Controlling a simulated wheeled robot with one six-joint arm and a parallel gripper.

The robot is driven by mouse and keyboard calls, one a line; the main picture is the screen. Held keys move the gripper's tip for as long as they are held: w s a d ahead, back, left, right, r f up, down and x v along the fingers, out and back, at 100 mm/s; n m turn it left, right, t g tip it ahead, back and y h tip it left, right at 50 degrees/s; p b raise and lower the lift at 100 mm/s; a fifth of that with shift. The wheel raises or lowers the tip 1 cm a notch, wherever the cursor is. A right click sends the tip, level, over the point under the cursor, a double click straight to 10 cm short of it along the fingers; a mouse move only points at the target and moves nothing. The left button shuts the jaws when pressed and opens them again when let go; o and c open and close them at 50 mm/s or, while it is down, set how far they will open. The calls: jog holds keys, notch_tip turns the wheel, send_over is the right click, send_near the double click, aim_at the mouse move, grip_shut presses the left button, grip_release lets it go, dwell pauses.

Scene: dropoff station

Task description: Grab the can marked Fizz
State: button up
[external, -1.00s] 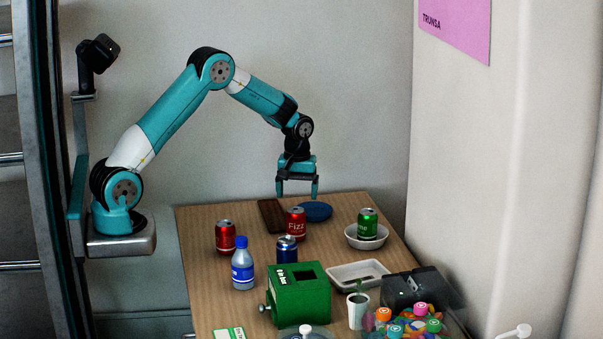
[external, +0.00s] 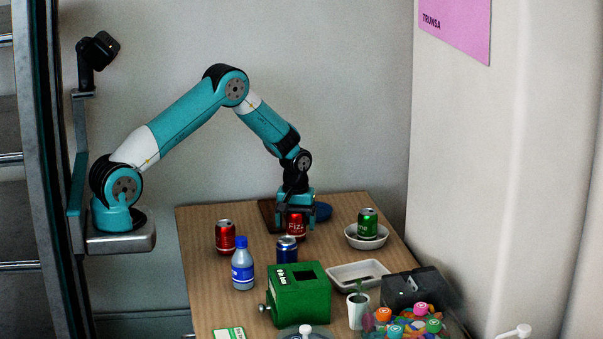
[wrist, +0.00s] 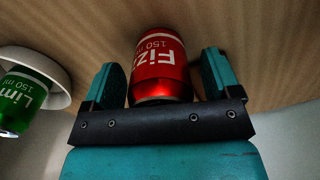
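The red can marked Fizz (external: 295,225) stands upright on the wooden table, towards the back. My gripper (external: 295,222) is lowered over it, with a finger on each side. In the wrist view the can (wrist: 160,62) lies between the two teal fingers of my gripper (wrist: 163,78). A gap shows between the can and each finger, clearest on the right, so the gripper is open around the can. The gripper hides the can's top in the external view.
A blue plate (external: 322,211) and a dark brown board (external: 267,213) lie close behind the can. A blue can (external: 287,250) stands in front, another red can (external: 225,237) to the left. A green can (external: 367,223) sits in a white bowl (external: 366,243) to the right.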

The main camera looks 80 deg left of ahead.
jog(key=c, duration=0.9)
jog(key=shift+o, duration=0.2)
